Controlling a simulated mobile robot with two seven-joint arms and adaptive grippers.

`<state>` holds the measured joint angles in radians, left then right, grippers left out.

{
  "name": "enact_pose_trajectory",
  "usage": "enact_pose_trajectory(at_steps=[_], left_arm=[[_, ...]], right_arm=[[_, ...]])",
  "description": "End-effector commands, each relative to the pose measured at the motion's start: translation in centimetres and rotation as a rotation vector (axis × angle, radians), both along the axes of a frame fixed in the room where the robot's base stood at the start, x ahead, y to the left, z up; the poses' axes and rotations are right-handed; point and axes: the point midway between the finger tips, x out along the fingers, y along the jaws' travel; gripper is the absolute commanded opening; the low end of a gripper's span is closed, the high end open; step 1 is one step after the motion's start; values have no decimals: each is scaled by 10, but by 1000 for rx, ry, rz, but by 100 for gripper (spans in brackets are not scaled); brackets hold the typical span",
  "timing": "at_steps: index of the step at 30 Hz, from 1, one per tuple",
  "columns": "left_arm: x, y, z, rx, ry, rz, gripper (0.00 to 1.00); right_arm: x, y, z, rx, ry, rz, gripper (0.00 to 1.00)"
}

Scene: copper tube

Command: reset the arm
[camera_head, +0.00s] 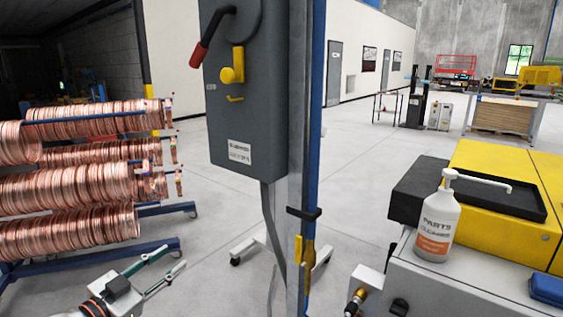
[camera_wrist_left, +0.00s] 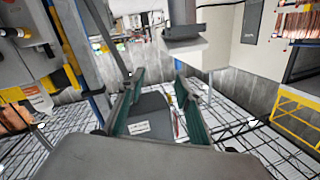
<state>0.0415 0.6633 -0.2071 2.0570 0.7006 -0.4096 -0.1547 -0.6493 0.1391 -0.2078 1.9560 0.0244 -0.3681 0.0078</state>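My left gripper (camera_head: 160,271) shows at the lower left of the head view, in front of the copper tube rack. Its two green-edged fingers are spread apart with nothing between them. In the left wrist view the left gripper (camera_wrist_left: 157,100) also shows open, with its two green fingers apart and no object held. My right gripper is not in either view. Copper tube coils (camera_head: 80,190) hang in several rows on a blue rack at the left of the head view.
A grey electrical box (camera_head: 245,100) with a red-handled lever (camera_head: 198,56) is mounted on a post (camera_head: 300,150) at the centre. A white pump bottle (camera_head: 437,225) stands on the grey machine (camera_head: 450,285) at right. Open floor (camera_head: 355,190) lies behind.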

Motion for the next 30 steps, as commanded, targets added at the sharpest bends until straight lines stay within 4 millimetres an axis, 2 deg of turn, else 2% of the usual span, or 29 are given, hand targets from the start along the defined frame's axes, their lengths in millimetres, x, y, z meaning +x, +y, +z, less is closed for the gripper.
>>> enact_pose_trajectory(at_steps=[1,6,8,12,15,18,21,24,30], left_arm=[[-12,-6,-38,-17,52,19,34],[-62,-21,-143,-36,198,88,34],[-84,-27,-178,-40,252,114,34],[-145,-42,-251,-39,376,172,34],[-188,-52,-290,-32,455,209,34],[-224,-60,-317,-25,515,237,34],[-247,-65,-333,-18,554,253,34],[-258,-67,-340,-14,571,262,34],[-260,-68,-341,-11,574,262,34]], right_arm=[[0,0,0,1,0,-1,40],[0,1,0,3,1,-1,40],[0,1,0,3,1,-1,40],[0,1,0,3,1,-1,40],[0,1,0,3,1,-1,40],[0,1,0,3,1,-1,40],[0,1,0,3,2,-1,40],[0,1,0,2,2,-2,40],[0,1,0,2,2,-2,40]])
